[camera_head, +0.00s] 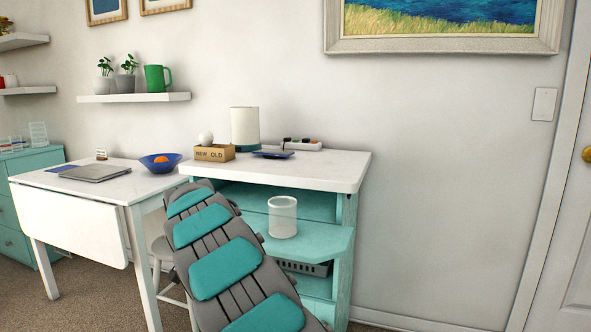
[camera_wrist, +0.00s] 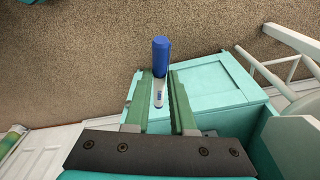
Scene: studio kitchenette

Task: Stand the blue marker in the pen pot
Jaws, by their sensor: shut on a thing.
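The blue marker (camera_wrist: 160,58) is in the wrist view, with its blue end pointing away from the wrist and its white part between the jaws. My gripper (camera_wrist: 160,82) is shut on it with two green fingers. The gripper and marker are not visible in the head view, where my arm covers that area. A frosted whitish cylinder, which looks like the pen pot (camera_head: 282,218), stands upright on the teal pull-out shelf of the cabinet. It looks empty. I cannot make it out in the wrist view.
The white cabinet top (camera_head: 335,165) holds a wooden box (camera_head: 214,153), a lamp-like white cylinder (camera_head: 245,128), a dark flat object and a power strip (camera_head: 301,144). A white table (camera_head: 110,185) with a laptop and blue bowl (camera_head: 160,163) stands left. A white stool (camera_wrist: 285,70) shows in the wrist view.

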